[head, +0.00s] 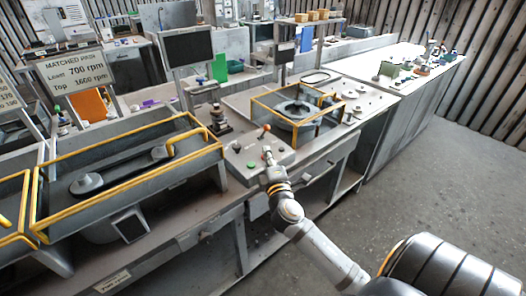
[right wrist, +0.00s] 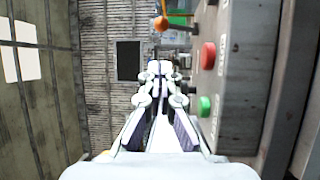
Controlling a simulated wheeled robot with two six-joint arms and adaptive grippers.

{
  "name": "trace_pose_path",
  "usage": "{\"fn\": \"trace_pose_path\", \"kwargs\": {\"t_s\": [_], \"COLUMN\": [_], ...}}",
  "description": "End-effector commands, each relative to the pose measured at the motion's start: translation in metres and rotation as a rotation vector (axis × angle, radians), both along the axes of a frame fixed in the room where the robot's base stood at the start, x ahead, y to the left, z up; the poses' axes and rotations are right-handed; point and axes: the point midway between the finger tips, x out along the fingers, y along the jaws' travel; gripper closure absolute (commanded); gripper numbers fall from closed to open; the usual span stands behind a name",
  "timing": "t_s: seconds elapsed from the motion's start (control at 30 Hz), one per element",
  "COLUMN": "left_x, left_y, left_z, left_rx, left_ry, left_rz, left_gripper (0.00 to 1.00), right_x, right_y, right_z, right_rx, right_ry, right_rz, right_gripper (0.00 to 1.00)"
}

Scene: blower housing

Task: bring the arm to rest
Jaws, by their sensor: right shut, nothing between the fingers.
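My right gripper (head: 267,152) is shut and empty. It reaches over the grey control box (head: 240,172) on the bench, close to its top face. The box has a lever with an orange ball (head: 266,127), which stands just beyond the fingertips. In the right wrist view the closed fingers (right wrist: 160,70) point towards the orange ball (right wrist: 161,23), with a gap between them. A red button (right wrist: 208,55) and a green button (right wrist: 204,105) sit to the right of the fingers there. Whether the fingers touch the box cannot be told. My left gripper is not in view.
A yellow-framed belt enclosure (head: 130,180) stands left of the box. A yellow-framed blower housing (head: 298,112) stands to its right. A dark monitor (head: 187,47) rises behind. The grey floor (head: 430,180) at the right is clear.

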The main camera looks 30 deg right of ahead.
Motion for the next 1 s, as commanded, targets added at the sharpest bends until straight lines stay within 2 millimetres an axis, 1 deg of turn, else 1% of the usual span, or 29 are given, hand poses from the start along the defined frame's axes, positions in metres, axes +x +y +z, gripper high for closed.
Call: {"fn": "trace_pose_path", "kwargs": {"t_s": [0.23, 0.27, 0.33, 0.37, 0.4, 0.47, 0.5, 0.57, 0.6, 0.7, 0.8, 0.97, 1.0], "left_x": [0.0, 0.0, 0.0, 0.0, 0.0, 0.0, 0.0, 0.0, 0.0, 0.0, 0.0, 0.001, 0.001], "left_y": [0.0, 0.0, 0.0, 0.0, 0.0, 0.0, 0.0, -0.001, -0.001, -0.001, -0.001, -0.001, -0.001], "left_z": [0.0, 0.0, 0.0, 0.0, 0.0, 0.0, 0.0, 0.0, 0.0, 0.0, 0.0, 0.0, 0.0], "left_rx": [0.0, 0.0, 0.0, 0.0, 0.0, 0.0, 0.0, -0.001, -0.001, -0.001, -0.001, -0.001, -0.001], "left_ry": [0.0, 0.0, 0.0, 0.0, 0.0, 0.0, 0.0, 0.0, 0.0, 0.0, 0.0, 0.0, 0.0], "left_rz": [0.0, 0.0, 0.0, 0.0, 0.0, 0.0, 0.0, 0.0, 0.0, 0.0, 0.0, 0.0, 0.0], "left_gripper": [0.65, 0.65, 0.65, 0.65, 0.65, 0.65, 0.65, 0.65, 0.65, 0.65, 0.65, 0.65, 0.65], "right_x": [-0.001, -0.003, -0.014, -0.022, -0.036, -0.06, -0.076, -0.098, -0.112, -0.144, -0.174, -0.22, -0.226], "right_y": [-0.001, -0.001, -0.006, -0.009, -0.011, -0.008, -0.002, 0.009, 0.018, 0.041, 0.066, 0.106, 0.112], "right_z": [-0.001, -0.003, -0.017, -0.027, -0.046, -0.074, -0.093, -0.116, -0.128, -0.152, -0.168, -0.18, -0.186], "right_rx": [0.01, 0.03, 0.146, 0.227, 0.357, 0.551, 0.668, 0.813, 0.895, 1.063, 1.197, 1.363, 1.385], "right_ry": [0.002, 0.005, 0.029, 0.049, 0.086, 0.154, 0.204, 0.279, 0.326, 0.442, 0.556, 0.737, 0.77], "right_rz": [-0.003, -0.01, -0.055, -0.087, -0.139, -0.218, -0.266, -0.328, -0.364, -0.439, -0.5, -0.578, -0.593], "right_gripper": [1.0, 1.0, 1.0, 1.0, 1.0, 1.0, 1.0, 1.0, 1.0, 1.0, 1.0, 1.0, 1.0]}}
